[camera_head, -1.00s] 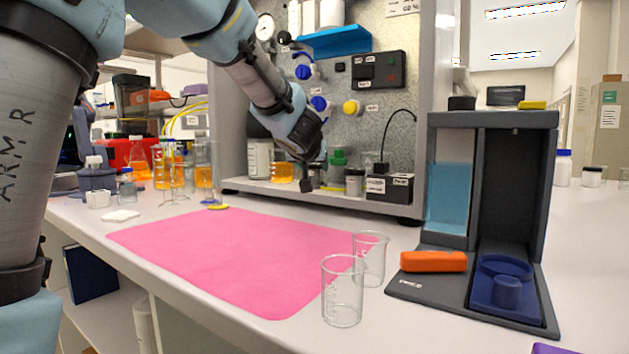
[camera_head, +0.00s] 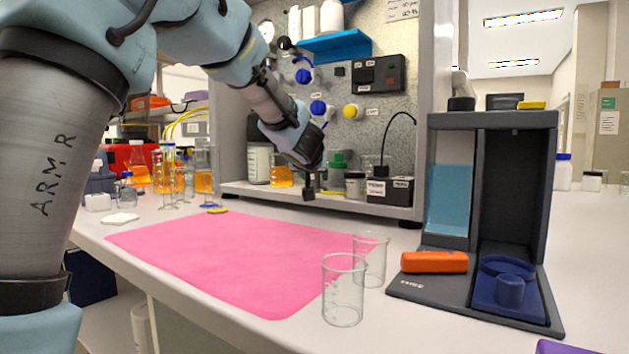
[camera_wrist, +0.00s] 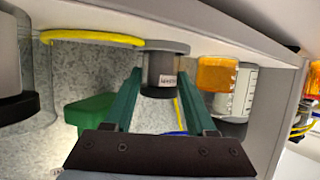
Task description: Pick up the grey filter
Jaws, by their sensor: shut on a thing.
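The grey filter (camera_wrist: 158,66) shows in the wrist view as a short dark grey cylinder with a wider lighter grey rim and a small white label. My gripper (camera_wrist: 160,78) has its two green fingers on either side of it, shut on its body. In the head view, the end of my arm reaches down at the lower shelf of the rig, where my gripper (camera_head: 308,192) shows small and dark. I cannot make out the filter there.
A black box (camera_head: 391,190) stands to the right. The pink mat (camera_head: 225,255) is clear, with two glass beakers (camera_head: 343,292) at its right corner.

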